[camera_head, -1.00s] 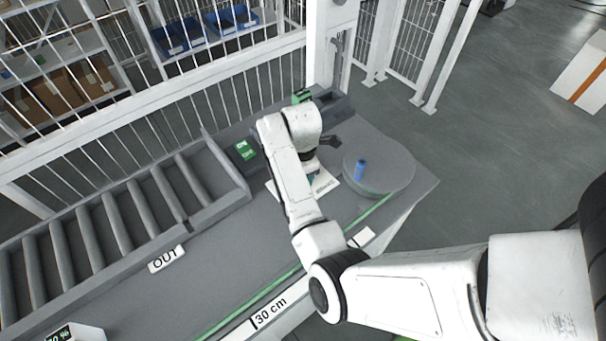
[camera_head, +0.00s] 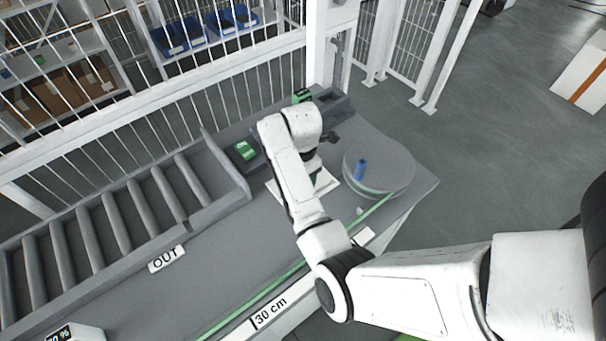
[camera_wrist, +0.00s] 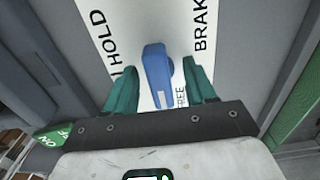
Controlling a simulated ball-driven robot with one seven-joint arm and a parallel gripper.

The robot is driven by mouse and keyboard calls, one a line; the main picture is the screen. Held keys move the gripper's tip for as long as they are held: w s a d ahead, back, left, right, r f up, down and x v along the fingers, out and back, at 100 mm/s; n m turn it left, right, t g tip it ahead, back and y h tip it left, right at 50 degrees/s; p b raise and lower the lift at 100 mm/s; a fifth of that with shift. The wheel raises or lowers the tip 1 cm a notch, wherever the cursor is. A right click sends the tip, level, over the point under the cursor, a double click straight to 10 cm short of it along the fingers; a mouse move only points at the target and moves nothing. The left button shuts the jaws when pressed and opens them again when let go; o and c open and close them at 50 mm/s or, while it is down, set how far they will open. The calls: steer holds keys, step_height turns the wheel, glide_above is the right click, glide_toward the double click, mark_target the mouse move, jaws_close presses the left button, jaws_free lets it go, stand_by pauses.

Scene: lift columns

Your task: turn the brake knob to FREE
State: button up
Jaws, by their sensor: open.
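The brake knob (camera_wrist: 157,72) is a blue bar-shaped handle on a white plate (camera_wrist: 128,22) in the wrist view. The plate reads HOLD at the left, BRAKE at the right and FREE near the knob's lower right. The bar runs roughly up and down the picture, with a pale mark at its lower end. My gripper (camera_wrist: 158,78) has its teal fingers apart, one on each side of the knob. A gap shows on both sides. In the head view my arm hides the knob; part of the white plate (camera_head: 327,182) shows beside it.
A round grey disc (camera_head: 390,160) with a blue peg (camera_head: 360,169) stands right of my arm. A green-topped box (camera_head: 243,150) and a roller conveyor (camera_head: 110,225) lie left. A barred fence runs behind the bench.

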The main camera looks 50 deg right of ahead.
steer(key=shift+r, duration=4.55)
